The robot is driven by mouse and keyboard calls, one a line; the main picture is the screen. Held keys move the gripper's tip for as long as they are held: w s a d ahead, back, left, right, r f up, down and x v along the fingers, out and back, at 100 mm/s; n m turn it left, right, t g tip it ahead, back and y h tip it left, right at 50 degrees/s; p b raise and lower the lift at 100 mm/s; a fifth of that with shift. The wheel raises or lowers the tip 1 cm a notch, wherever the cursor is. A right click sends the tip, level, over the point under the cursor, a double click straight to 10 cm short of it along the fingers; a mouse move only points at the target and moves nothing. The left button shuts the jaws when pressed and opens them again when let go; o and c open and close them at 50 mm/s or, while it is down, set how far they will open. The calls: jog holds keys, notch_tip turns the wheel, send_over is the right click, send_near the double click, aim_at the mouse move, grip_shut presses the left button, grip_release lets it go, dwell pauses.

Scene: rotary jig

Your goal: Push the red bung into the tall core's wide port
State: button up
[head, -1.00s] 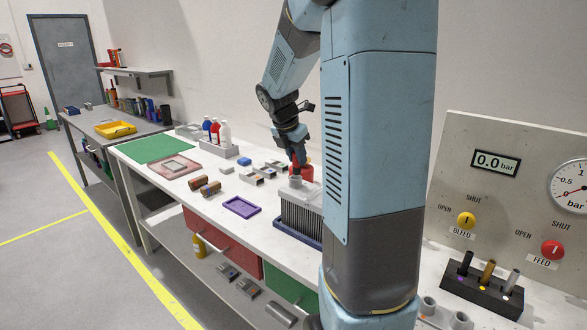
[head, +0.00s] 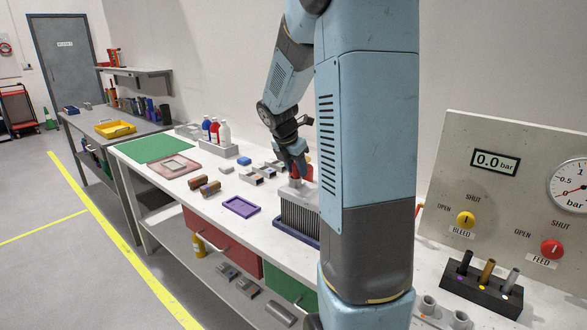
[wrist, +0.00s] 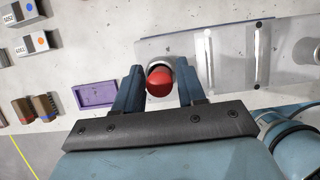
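The tall core (head: 299,213), a grey finned block, stands on a dark blue base on the bench, partly hidden by my arm. A grey round port (head: 295,184) rises from its top. My gripper (head: 295,168) is just above this port. A pale port rim (wrist: 159,61) shows just behind the bung. I cannot tell whether the bung is inside the port or only over it.
A purple tray (head: 241,207) and brown cylinders (head: 205,187) lie left of the core. Small grey blocks (head: 255,174) lie behind. A gauge panel (head: 500,200) and a dark rack of plugs (head: 482,288) stand at right.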

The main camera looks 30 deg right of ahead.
jog(key=shift+o, duration=1)
jog(key=shift+r, duration=0.15)
jog(key=v, duration=1.1)
jog(key=s+a+m+t+y, duration=0.2)
jog(key=s+a+m, duration=0.5)
jog(key=s+m, duration=0.4)
jog(key=s+a+r+m+t+y, duration=0.1)
jog(key=s+a+m+t+y, duration=0.1)
jog(key=s+a+m, duration=0.6)
jog(key=s+m, duration=0.3)
jog(key=s, duration=0.2)
jog(key=shift+a, duration=0.35)
